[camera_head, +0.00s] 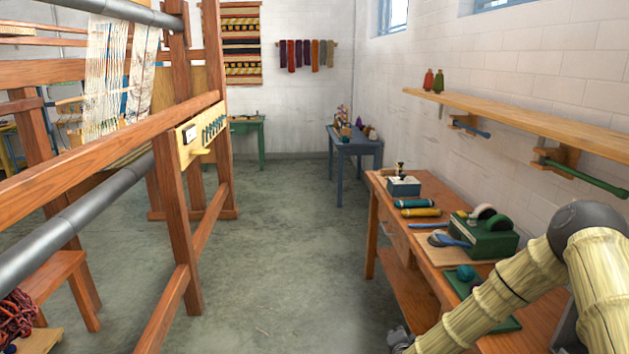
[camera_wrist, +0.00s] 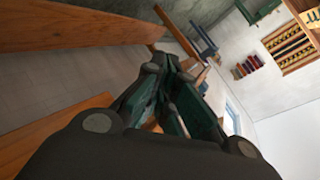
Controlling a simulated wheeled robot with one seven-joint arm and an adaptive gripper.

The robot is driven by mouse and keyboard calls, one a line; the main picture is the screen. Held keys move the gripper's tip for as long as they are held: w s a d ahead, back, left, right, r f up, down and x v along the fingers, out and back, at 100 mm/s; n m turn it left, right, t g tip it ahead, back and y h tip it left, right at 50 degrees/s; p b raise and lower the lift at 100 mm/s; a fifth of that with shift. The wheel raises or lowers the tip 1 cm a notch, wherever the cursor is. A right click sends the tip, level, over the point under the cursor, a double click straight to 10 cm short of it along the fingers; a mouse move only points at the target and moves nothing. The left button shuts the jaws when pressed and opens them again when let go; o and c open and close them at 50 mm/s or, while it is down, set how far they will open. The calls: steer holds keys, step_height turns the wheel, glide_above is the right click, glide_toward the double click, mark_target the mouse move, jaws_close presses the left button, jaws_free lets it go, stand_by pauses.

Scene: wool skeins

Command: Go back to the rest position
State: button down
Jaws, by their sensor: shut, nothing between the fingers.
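My gripper (camera_wrist: 172,66) fills the middle of the wrist view, its dark fingers drawn together with nothing between them. In the head view, my pale ribbed arm comes in from the right edge and slopes down to the lower left, in front of the workbench (camera_head: 413,240). Only a small grey part of the wrist end shows at the bottom edge there, and the fingertips cannot be made out.
On the bench lie a green tape dispenser (camera_head: 490,238), a teal yarn ball (camera_head: 466,272) and rolls. A wooden shelf (camera_head: 530,118) runs along the right wall. A wooden loom (camera_head: 172,200) stands left. Floor (camera_head: 285,245) between loom and bench is clear.

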steer(key=s+a+f+n+g+y, duration=0.1)
steer(key=s+a+f+n+g, duration=0.2)
steer(key=s, duration=0.6)
steer(key=s+a+f+n+g+y, duration=0.1)
steer(key=s+a+f+n, duration=0.1)
steer(key=s+f, duration=0.45)
steer(key=s+a+f+n+g+y, duration=0.1)
steer(key=s+a+f+n+g, duration=0.15)
steer(key=s, duration=0.75)
steer(key=s+d+n+g, duration=0.1)
steer(key=s+n+g, duration=0.1)
steer(key=s, duration=1)
steer(key=s+d+n+g, duration=0.2)
steer(key=s+n+g, duration=0.1)
steer(key=s, duration=1)
steer(key=shift+s+d+f+n+g+h, duration=0.25)
steer(key=shift+s+d+n+g+h, duration=0.05)
steer(key=shift+n+g+h, duration=0.1)
